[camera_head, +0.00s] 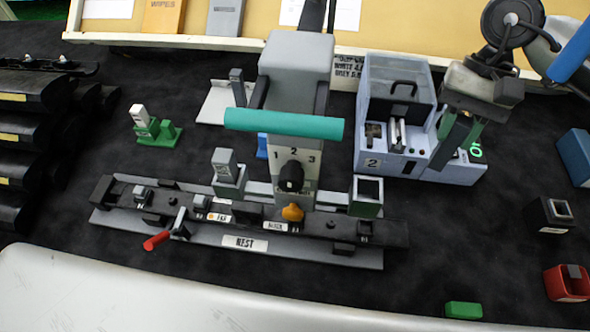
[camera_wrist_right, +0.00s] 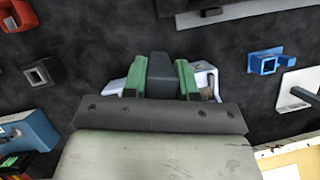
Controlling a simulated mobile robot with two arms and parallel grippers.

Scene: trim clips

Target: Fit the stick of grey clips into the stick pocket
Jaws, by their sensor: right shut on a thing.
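My right gripper (camera_head: 459,129) comes in from the upper right, its green fingers pointing down over the right part of a blue-grey machine (camera_head: 388,88) marked 2. It is shut on a dark grey piece (camera_head: 449,146), which looks like the stick of grey clips. In the right wrist view the piece (camera_wrist_right: 160,76) sits between the two green fingers (camera_wrist_right: 160,92), and pale machine parts (camera_wrist_right: 206,80) show beside them. The piece's lower end is close to the machine; I cannot tell whether it touches. The stick pocket is not clearly visible. My left gripper is not in view.
Left of the machine stands a grey press (camera_head: 297,55) with a teal handle (camera_head: 284,123), behind a long nest rail (camera_head: 335,248). A blue box (camera_head: 576,157), black block (camera_head: 535,220) and red block (camera_head: 556,290) line the right. Dark mat lies bare in front of the machine.

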